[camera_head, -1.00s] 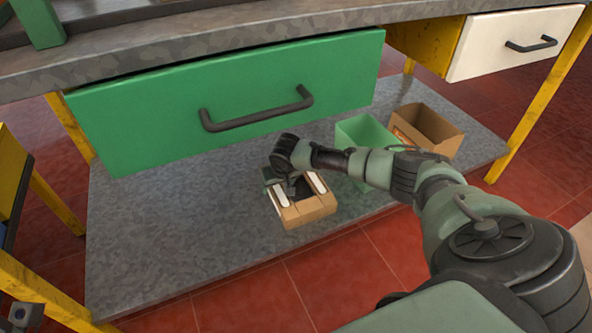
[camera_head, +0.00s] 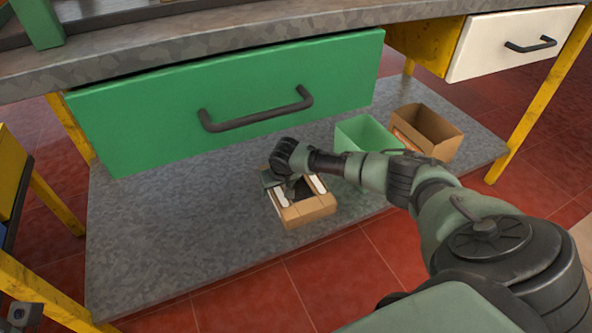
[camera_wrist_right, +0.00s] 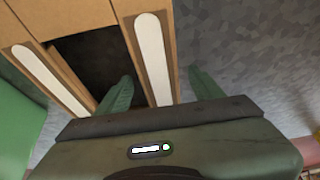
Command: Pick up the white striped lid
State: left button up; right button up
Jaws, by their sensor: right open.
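A small open-topped cardboard piece with two white stripes (camera_head: 307,213) sits on the grey lower shelf. It is the only white-striped thing I see, and I cannot tell whether it is a separate lid or part of a box. In the right wrist view, a white stripe (camera_wrist_right: 41,79) runs along each side of its dark opening. My right gripper (camera_wrist_right: 160,77) is open, with one finger over the opening and the other outside the right striped wall. The gripper also shows over the piece's left side in the head view (camera_head: 279,183). My left gripper's fingers do not show.
A green bin (camera_head: 364,133) and a taller open cardboard box (camera_head: 436,133) stand to the right on the shelf (camera_head: 170,245). The closed green drawer (camera_head: 240,100) hangs above. Yellow legs flank the shelf. The shelf's left part is clear.

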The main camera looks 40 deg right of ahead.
jog(key=c, duration=1.2)
